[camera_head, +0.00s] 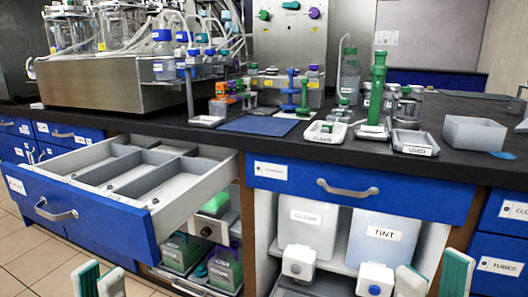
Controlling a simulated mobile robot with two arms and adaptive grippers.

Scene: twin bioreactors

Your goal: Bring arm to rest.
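My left gripper (99,279) shows at the bottom left, with only its white and green fingertips in frame. The two tips look close together, and I cannot tell whether a gap lies between them. My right gripper (432,278) shows at the bottom right, its two fingertips apart with nothing seen between them. Both are in front of and below the bench top, apart from the bench objects. The arms behind the fingertips are out of frame.
An open drawer (154,203) with grey dividers juts out at the left. A closed blue drawer (362,194) sits above two containers, one labelled TINT (384,240). The black bench top (467,171) bears trays, a green tool (377,90) and bioreactor gear.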

